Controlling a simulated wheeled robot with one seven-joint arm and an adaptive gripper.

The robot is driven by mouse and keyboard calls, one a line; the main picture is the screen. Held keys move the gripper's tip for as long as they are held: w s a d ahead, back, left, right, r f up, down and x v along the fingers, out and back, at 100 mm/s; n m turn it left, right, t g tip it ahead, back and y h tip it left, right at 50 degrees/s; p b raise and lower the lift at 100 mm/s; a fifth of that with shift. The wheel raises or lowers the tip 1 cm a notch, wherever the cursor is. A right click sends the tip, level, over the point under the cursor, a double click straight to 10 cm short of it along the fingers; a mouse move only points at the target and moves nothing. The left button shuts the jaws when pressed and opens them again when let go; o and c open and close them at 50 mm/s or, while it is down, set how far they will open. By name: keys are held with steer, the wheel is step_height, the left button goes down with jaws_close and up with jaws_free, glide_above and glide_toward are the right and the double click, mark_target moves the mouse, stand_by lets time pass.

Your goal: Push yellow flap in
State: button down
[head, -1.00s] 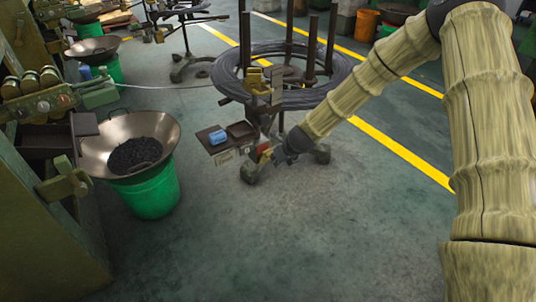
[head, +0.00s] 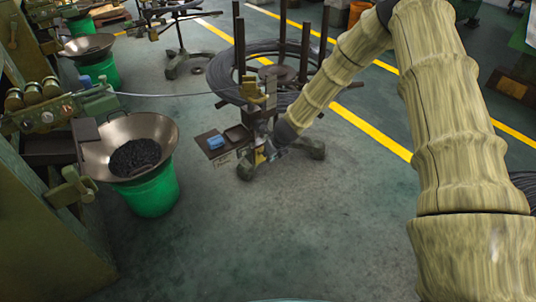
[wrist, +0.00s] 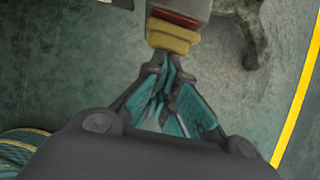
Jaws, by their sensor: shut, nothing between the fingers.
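The yellow flap (wrist: 172,37) shows in the wrist view as a small block-like piece below a red strip, at the end of a grey body. In the head view, a small yellow patch (head: 260,157) shows beside my gripper (head: 268,151), low on the wire stand. My gripper (wrist: 165,68) has its fingers drawn together and empty in the wrist view. The fingertips are just below the flap's lower edge, very close to it. I cannot tell whether they touch. The far side of the flap is hidden.
The wire coil stand (head: 278,75) rises behind my gripper, and its dark foot (wrist: 240,25) shows in the wrist view. A small tray holds a blue item (head: 216,142). A wide metal pan (head: 165,135) sits on a green bucket (head: 152,192). The front floor is clear.

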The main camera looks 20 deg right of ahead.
steer(key=shift+w+a+r+p, duration=0.1)
steer(key=shift+w+r+p, duration=0.2)
steer(key=shift+w+p, duration=0.2)
steer(key=shift+w+r, duration=0.25)
stand_by(0.3)
steer(key=s+f+p+v, duration=0.1)
steer(key=v, duration=1)
steer(key=shift+s+d+r+p, duration=0.2)
steer(key=shift+s+p, duration=0.1)
steer(key=shift+s, duration=0.1)
